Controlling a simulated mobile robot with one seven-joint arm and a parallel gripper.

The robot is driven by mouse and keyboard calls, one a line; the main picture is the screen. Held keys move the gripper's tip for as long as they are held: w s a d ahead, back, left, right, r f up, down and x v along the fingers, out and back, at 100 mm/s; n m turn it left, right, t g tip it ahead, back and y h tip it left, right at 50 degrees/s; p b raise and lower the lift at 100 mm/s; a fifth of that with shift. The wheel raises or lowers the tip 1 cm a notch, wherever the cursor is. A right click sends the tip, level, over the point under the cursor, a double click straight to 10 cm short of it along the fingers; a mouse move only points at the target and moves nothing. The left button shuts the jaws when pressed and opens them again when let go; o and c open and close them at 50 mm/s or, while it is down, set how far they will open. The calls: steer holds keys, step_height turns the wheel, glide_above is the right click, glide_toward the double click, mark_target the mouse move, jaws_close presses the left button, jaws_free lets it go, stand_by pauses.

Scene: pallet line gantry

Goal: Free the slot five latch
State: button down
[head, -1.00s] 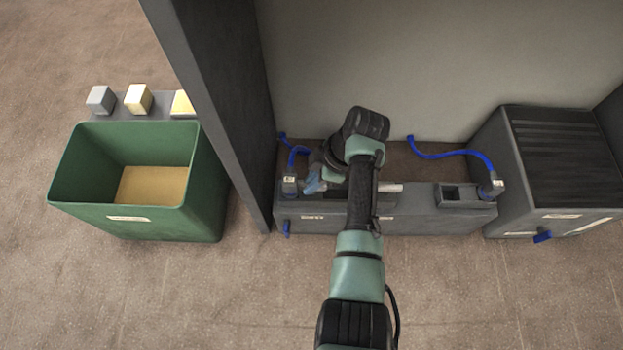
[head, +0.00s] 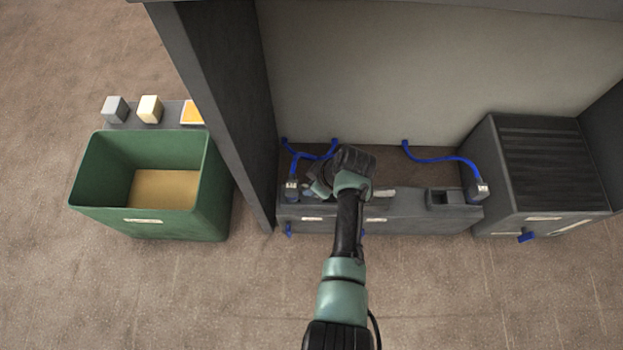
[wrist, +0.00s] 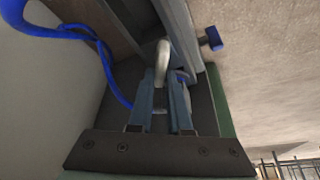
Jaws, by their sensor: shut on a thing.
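My gripper (head: 310,190) is over the left end of a long grey bench unit (head: 410,225), beside a grey connector block (head: 291,192) with a blue cable. In the wrist view my gripper (wrist: 168,80) has its two blue-grey fingers closed around a pale, rounded piece (wrist: 162,60); I cannot tell whether this is the latch. A blue lever (head: 289,230) sticks out of the bench front at the left, and a blue knob (wrist: 210,38) shows beyond the fingers in the wrist view. My arm hides part of the bench top. No slot number is readable.
A green bin (head: 140,222) stands left of a dark upright post (head: 225,110), with small blocks (head: 150,108) behind it. Blue cables (head: 440,158) run to the back wall. A dark cabinet (head: 545,165) with a blue lever (head: 527,236) stands right. The front floor is clear.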

steer(key=m+h+p, duration=0.1)
steer(key=m+p, duration=0.1)
steer(key=m, duration=0.1)
steer(key=m+t+h+p, duration=0.1)
steer(key=m+p, duration=0.1)
steer(key=m, duration=0.1)
steer(key=shift+d+r+t, duration=0.1)
steer(key=shift+t, duration=0.2)
steer(key=shift+d+m+h+p, duration=0.1)
steer(key=shift+m+h+p, duration=0.45)
steer(key=shift+m, duration=0.85)
steer(key=shift+m+h+p, duration=0.45)
steer(key=shift+m+p, duration=0.1)
steer(key=shift+m, duration=0.85)
steer(key=c, duration=0.9)
jaws_free()
steer(key=shift+o, duration=0.2)
steer(key=shift+w, duration=0.1)
steer(key=p+v, duration=0.9)
steer(key=v, duration=0.3)
steer(key=shift+s+r, duration=0.2)
steer(key=shift+s, duration=0.25)
